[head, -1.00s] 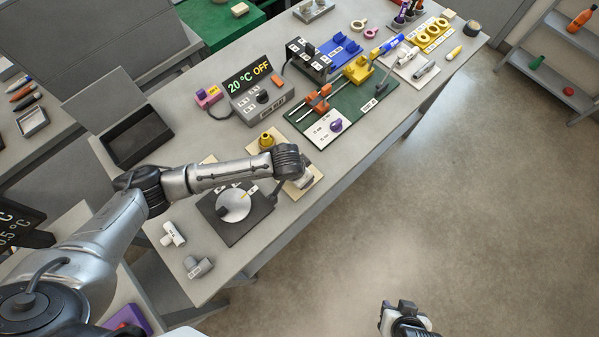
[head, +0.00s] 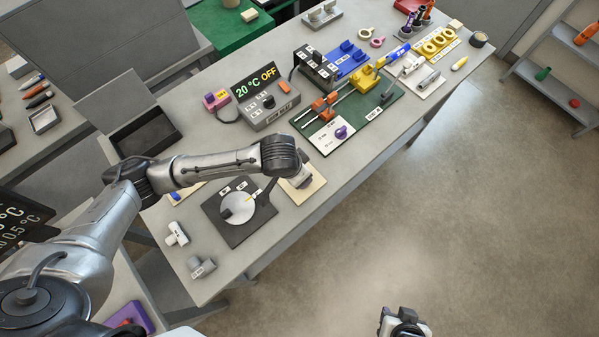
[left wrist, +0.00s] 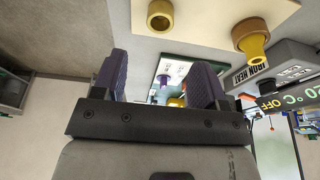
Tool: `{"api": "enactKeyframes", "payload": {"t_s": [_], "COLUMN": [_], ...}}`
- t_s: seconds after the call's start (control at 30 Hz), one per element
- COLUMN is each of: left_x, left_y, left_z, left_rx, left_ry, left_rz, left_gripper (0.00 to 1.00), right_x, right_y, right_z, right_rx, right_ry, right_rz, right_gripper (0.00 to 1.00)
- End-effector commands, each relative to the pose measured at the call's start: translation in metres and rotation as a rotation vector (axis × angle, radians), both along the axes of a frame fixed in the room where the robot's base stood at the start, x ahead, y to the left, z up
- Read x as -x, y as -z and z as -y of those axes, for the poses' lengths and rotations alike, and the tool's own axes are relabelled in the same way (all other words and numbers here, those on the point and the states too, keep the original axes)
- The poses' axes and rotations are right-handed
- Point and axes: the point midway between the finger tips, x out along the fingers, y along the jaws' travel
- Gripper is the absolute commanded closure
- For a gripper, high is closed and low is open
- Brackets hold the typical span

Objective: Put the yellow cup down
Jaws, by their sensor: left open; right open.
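Two yellow cup-like pieces show in the left wrist view on a beige board: a yellow flanged cup (left wrist: 251,40) and a darker yellow-brown cup (left wrist: 160,15) with a dark opening. I cannot tell which one is the task's cup. Both are outside my left fingers. In the head view my left arm hides them. My left gripper (left wrist: 160,75) is open, with two dark purple fingers apart and nothing held between them; in the head view it is mostly hidden under the wrist, over the beige board (head: 312,188). My right gripper (head: 404,323) is open over the floor, away from the table.
A dark plate with a round dial (head: 238,208) lies left of the board. A grey heater box (head: 268,103) reading "20 °C OFF" and a green mat (head: 373,104) with a clamp rig stand farther back. Grey fittings (head: 201,267) lie near the front edge.

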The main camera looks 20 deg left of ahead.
Motion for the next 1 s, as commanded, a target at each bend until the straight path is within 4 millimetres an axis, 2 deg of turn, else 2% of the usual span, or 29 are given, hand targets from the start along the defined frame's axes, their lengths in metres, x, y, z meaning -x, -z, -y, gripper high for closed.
{"api": "enactKeyframes", "payload": {"t_s": [0.23, 0.57, 0.67, 0.83, 1.0], "left_x": [0.004, 0.011, 0.025, 0.063, 0.102], "left_y": [-0.016, -0.015, -0.009, 0.0, 0.009], "left_z": [-0.002, 0.004, 0.017, 0.038, 0.029], "left_rx": [-0.001, 0.016, 0.055, 0.149, 0.192], "left_ry": [0.0, 0.012, 0.038, 0.058, -0.003], "left_rz": [0.0, 0.001, 0.01, 0.05, 0.093], "left_gripper": [0.34, 0.34, 0.34, 0.34, 0.34], "right_x": [0.0, 0.0, 0.0, -0.001, -0.001], "right_y": [-0.003, -0.002, -0.002, -0.003, -0.003], "right_z": [0.002, 0.002, 0.001, -0.001, -0.002], "right_rx": [0.007, 0.005, 0.003, -0.003, -0.005], "right_ry": [-0.004, -0.004, -0.002, 0.001, 0.003], "right_rz": [0.0, 0.001, 0.001, 0.002, 0.001], "right_gripper": [0.57, 0.57, 0.57, 0.57, 0.57]}}
